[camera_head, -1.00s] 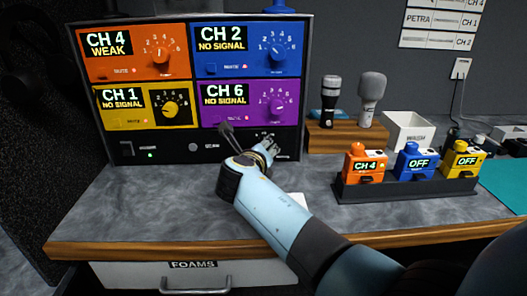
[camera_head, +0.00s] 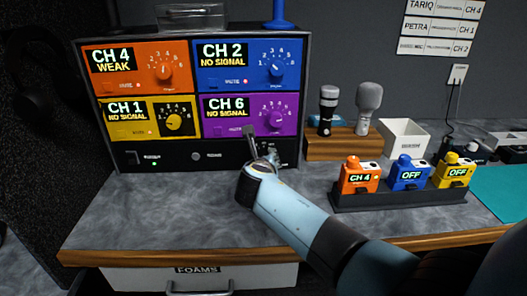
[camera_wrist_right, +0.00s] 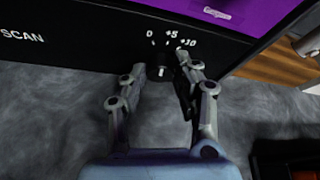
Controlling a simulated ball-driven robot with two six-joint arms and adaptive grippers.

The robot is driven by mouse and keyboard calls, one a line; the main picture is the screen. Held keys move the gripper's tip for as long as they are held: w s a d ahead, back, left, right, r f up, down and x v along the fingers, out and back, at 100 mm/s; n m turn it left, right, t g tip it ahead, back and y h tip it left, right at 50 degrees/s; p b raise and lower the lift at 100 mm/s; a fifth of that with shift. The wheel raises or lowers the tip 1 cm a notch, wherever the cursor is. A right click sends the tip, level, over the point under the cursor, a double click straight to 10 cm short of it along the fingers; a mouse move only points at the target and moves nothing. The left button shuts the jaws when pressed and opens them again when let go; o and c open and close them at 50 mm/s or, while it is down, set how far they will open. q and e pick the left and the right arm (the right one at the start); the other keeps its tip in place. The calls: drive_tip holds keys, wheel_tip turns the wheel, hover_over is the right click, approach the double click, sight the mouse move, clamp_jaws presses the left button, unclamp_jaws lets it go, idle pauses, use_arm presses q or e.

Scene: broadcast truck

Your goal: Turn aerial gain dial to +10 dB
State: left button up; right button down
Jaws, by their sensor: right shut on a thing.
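The aerial gain dial (camera_wrist_right: 161,73) is a small dark knob with a white mark on the black bottom panel of the receiver rack. Labels 0, +5 and what looks like +10 sit above it in the right wrist view. The white mark stands roughly upright there; I cannot tell its exact setting. My right gripper (camera_wrist_right: 160,74) is shut on the dial, with a finger on each side of it. In the head view my right gripper (camera_head: 262,148) is at the right part of that panel and hides the dial. My left gripper is not in view.
The rack (camera_head: 210,158) has orange, blue, yellow and purple modules above the panel. Right of it stand a wooden microphone block (camera_head: 335,149), a white box (camera_head: 403,136) and a black holder (camera_head: 400,197) with coloured packs. The counter (camera_head: 150,210) in front is clear.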

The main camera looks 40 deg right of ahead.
drive_tip(key=shift+s+d+m+t+y+p, duration=0.15)
drive_tip(key=shift+m+t+y+p, duration=0.15)
drive_tip(key=shift+m+y+p, duration=0.7)
drive_tip(key=shift+f+m+t+y, duration=0.1)
drive_tip(key=shift+m+t+y, duration=0.4)
drive_tip(key=shift+m, duration=0.9)
drive_tip(key=c, duration=1)
unclamp_jaws()
drive_tip(key=v, duration=1.2)
drive_tip(key=shift+s, duration=0.1)
